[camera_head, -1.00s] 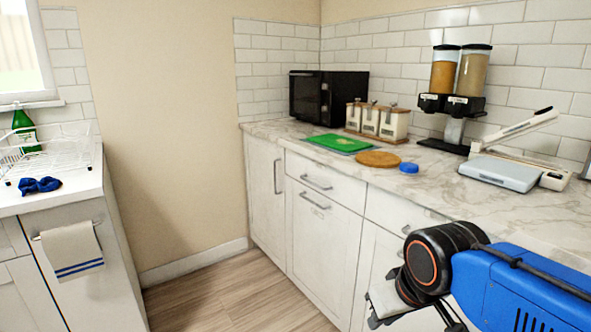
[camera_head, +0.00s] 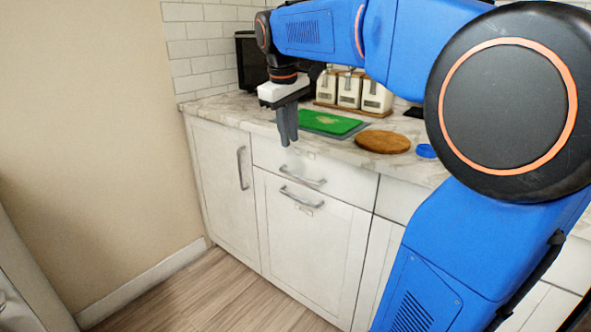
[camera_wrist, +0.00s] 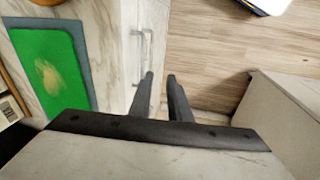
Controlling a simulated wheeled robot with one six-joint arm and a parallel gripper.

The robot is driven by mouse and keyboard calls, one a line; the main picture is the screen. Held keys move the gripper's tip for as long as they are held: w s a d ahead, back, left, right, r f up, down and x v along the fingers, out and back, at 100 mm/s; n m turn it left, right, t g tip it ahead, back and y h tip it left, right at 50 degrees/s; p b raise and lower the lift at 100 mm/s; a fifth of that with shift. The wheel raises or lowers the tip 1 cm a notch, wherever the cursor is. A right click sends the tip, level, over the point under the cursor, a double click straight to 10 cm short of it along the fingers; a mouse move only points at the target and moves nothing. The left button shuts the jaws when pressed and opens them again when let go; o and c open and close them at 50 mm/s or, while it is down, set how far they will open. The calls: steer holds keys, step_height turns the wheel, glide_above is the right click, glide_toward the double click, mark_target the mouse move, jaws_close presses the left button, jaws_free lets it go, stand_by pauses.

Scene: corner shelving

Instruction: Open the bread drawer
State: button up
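A white upper drawer (camera_head: 345,187) under the counter is shut, with a silver bar handle (camera_head: 303,178). Below it, a larger white front (camera_head: 305,245) is also shut, with its own bar handle (camera_head: 301,197). Small labels show on both fronts, too small to read, so I cannot tell which is the bread drawer. My gripper (camera_head: 287,140) points down in front of the counter edge, above and apart from the handles. In the wrist view, my gripper's fingers (camera_wrist: 160,76) are apart with nothing between them; two bar handles (camera_wrist: 143,55) show just beyond the fingertips.
A green cutting board (camera_head: 330,122), a round wooden board (camera_head: 383,142) and a blue lid (camera_head: 426,151) lie on the counter (camera_head: 230,105). A tall cabinet door (camera_head: 222,180) with a vertical handle stands left. Wooden floor (camera_head: 200,295) in front is clear.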

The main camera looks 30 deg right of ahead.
steer(key=w+d+r, duration=0.2)
steer(key=w+d, duration=0.1)
steer(key=w, duration=0.2)
steer(key=s+x, duration=0.1)
steer(key=x, duration=1.6)
steer(key=shift+d+f+n+g, duration=0.2)
steer(key=shift+n+g, duration=0.1)
steer(key=shift+g, duration=0.1)
jaws_close()
